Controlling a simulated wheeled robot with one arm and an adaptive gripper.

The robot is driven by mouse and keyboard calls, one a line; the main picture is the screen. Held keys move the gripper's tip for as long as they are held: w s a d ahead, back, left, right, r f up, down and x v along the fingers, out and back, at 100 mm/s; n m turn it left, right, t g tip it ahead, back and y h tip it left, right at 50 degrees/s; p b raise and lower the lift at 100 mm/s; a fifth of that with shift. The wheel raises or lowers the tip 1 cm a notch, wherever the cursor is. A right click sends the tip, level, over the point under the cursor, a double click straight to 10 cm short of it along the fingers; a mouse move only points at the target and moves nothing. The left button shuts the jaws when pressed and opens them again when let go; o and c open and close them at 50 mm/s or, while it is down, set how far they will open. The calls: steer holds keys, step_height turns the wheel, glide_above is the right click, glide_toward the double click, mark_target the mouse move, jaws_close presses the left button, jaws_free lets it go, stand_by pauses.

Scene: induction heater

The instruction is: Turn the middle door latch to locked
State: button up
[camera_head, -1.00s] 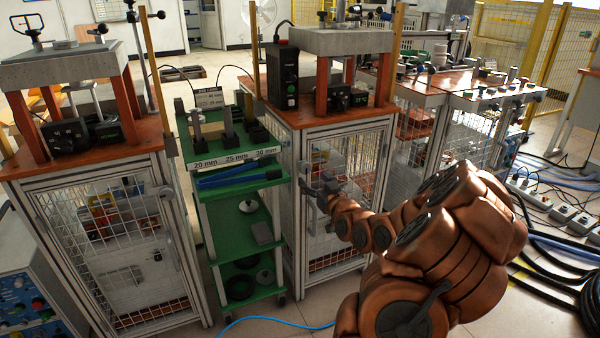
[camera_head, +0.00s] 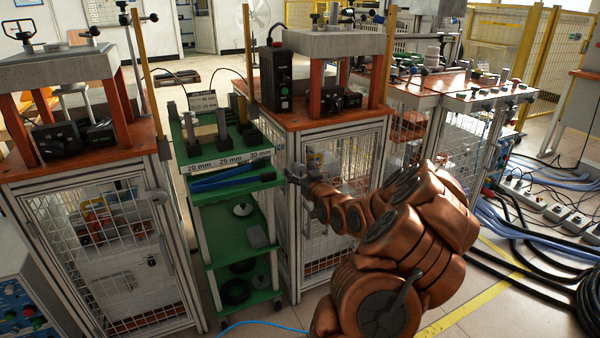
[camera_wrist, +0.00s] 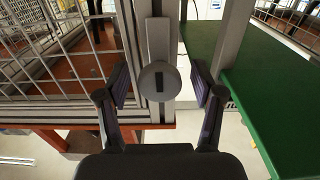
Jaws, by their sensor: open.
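The middle door latch, a round grey knob (camera_wrist: 158,82) with a dark upright slot, sits on a grey plate on the middle cabinet's frame post in the wrist view. My gripper (camera_wrist: 160,86) is open, with one dark finger on each side of the knob; contact cannot be told. In the head view my gripper (camera_head: 293,179) is at the left front post of the middle cabinet (camera_head: 340,175) and hides the latch. The mesh door of that cabinet looks closed against its frame or nearly so; I cannot tell exactly.
A green shelf cart (camera_head: 228,228) stands close on the left of the middle cabinet. Another mesh cabinet with a round latch (camera_head: 158,196) stands further left. Several cables (camera_head: 520,225) lie on the floor at the right. A blue cable (camera_head: 255,325) runs along the floor in front.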

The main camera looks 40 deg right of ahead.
steer(key=shift+c, duration=0.4)
steer(key=c, duration=1)
steer(key=shift+c, duration=0.3)
steer(key=n+b, duration=0.2)
steer(key=b, duration=0.1)
steer(key=shift+d+f+n, duration=0.1)
steer(key=shift+f+n, duration=0.05)
steer(key=shift+n, duration=0.25)
steer(key=n+b, duration=0.4)
steer(key=n, duration=0.1)
steer(key=shift+n+b, duration=0.3)
steer(key=n+b, duration=0.3)
steer(key=n, duration=0.1)
steer(key=shift+r+n+b, duration=0.15)
steer(key=shift+n+b, duration=0.6)
steer(key=shift+n, duration=0.65)
steer(key=shift+r+n+b, duration=0.15)
steer(key=shift+n+b, duration=0.55)
steer(key=shift+n, duration=0.7)
